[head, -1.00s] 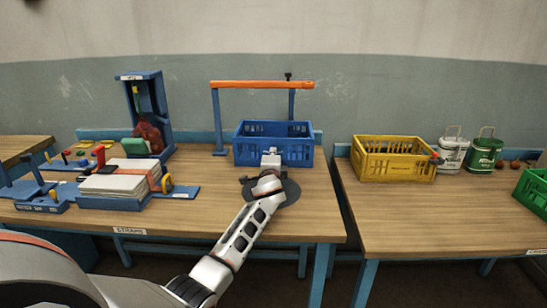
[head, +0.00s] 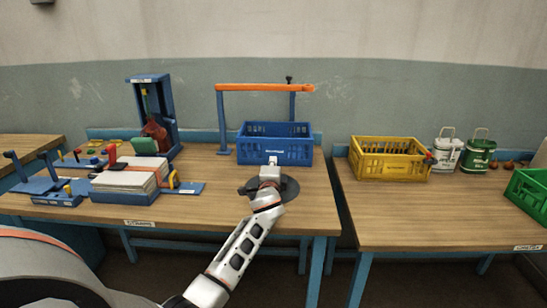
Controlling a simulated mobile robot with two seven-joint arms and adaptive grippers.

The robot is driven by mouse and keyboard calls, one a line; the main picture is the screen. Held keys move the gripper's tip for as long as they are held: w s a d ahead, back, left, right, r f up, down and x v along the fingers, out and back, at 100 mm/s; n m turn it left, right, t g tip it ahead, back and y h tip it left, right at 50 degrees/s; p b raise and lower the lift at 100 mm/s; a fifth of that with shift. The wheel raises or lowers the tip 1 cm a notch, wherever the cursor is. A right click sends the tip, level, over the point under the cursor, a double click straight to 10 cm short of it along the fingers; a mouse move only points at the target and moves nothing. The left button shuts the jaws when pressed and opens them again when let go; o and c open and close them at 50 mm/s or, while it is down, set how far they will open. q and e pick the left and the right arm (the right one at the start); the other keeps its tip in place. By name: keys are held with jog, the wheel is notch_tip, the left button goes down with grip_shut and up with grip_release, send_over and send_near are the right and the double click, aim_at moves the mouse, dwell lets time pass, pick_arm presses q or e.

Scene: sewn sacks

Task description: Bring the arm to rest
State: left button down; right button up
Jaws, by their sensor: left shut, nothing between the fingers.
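My left arm reaches up from the bottom of the head view over the left table (head: 205,213). Its gripper (head: 272,161) is small in the picture, in front of the blue crate (head: 290,154). The fingers look closed with nothing held, and finger detail is hard to make out. A dark round disc (head: 288,188) shows behind my wrist, partly hidden by it. I cannot tell whether the gripper touches the crate. My right gripper is not in view.
A stack of pale sacks (head: 124,181) and a blue stand (head: 167,101) are at left. An orange-topped frame (head: 264,87) rises behind the blue crate. A yellow crate (head: 390,168), two canisters and a green crate (head: 528,192) are on the right table, past a gap.

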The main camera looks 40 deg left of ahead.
pick_arm(q)
jog(key=v, duration=0.4)
jog(key=shift+s+d+p, duration=0.1)
jog(key=shift+s+p, duration=0.15)
jog(key=shift+p, duration=0.05)
jog(key=shift+s+d, duration=0.35)
jog(key=shift+s, duration=0.2)
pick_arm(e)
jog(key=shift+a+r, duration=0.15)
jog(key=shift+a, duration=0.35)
